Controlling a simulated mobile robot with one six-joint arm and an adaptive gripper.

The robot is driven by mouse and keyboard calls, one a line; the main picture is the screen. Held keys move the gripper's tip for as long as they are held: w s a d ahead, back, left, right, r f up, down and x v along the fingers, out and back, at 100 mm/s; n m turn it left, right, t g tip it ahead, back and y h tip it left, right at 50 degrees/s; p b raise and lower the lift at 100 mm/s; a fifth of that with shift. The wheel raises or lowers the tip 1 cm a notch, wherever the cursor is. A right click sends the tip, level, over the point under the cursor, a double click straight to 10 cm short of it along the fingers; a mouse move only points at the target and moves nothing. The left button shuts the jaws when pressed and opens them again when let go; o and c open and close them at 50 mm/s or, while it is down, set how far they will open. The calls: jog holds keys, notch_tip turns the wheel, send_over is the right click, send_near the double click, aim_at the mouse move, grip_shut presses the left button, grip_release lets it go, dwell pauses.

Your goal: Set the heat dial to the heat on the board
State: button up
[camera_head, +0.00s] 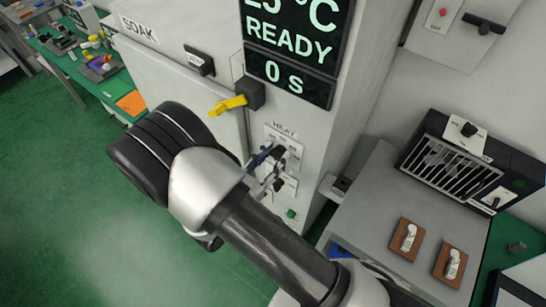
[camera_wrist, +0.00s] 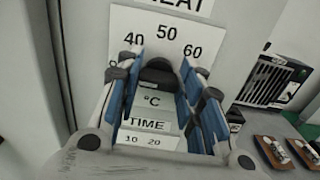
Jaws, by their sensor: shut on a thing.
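The heat dial (camera_wrist: 158,72) is a black knob on a white plate (camera_wrist: 168,28) marked 40, 50 and 60, with °C below. Other marks are hidden by the fingers. My gripper (camera_wrist: 162,85) has its blue-padded fingers on both sides of the dial, shut on it. In the head view my gripper (camera_head: 267,168) is at the HEAT plate (camera_head: 293,145) on the grey cabinet's front, covering most of the dial. I cannot tell which mark the dial points to. A black display (camera_head: 300,38) reads READY and 0 s, its °C line cut off. I cannot make out a board giving the heat.
A TIME plate (camera_wrist: 147,125) is just below the dial. A yellow lever (camera_head: 228,105) sticks out above my gripper, by the door marked SOAK. A green button (camera_head: 291,213) is lower down. A grilled unit (camera_head: 450,165) stands on the bench to the right.

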jog(key=shift+m, duration=0.3)
jog(key=m+b, duration=0.4)
jog(key=shift+f, duration=0.2)
jog(key=m+b, duration=0.4)
jog(key=shift+s+d+r, duration=0.1)
jog(key=o, duration=1.1)
jog(key=shift+c, duration=0.2)
